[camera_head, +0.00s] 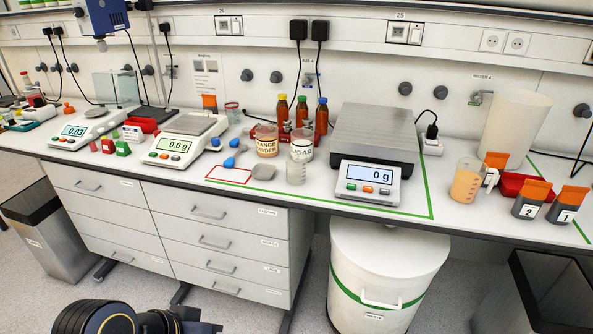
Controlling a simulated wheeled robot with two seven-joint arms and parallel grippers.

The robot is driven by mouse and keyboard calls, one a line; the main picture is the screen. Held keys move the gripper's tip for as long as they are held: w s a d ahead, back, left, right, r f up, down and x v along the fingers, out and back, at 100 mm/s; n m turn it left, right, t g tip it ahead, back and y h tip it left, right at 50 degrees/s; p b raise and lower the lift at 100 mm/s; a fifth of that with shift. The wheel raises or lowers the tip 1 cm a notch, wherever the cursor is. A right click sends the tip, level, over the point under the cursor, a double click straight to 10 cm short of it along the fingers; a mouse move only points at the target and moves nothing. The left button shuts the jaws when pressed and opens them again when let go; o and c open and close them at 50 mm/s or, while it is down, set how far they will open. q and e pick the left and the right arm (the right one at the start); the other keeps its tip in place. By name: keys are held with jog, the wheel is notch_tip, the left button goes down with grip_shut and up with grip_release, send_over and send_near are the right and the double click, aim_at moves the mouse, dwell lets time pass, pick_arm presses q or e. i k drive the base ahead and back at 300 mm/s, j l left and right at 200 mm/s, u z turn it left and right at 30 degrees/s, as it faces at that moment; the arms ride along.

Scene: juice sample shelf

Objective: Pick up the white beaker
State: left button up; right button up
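A small, whitish, see-through beaker (296,173) stands upright near the front edge of the bench, just in front of the jar labelled sugar (302,147). It looks empty. A much larger white vessel (515,125) stands at the back right of the bench. Part of my arm, dark with blue, shows at the bottom left edge, below the bench and well apart from the beaker. No gripper fingers show in this view.
Left of the beaker are a grey scoop (263,172) and a red-outlined mark (229,175). A large scale (368,180) stands to its right, and an orange powder jar (265,141) behind left. A cup of orange liquid (466,184) stands farther right.

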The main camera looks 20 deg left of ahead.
aim_at(295, 161)
jog(key=i+j, duration=0.15)
jog(key=j, duration=0.2)
jog(key=i+j, duration=0.2)
jog(key=j, duration=0.15)
jog(key=i+j, duration=0.15)
jog(key=j, duration=0.2)
jog(key=i+j, duration=0.2)
jog(key=j, duration=0.15)
jog(key=i+j+z, duration=0.1)
jog(key=j, duration=0.25)
jog(key=i+j, duration=0.4)
jog(key=j, duration=0.35)
jog(key=i+j, duration=0.15)
jog(key=j, duration=0.2)
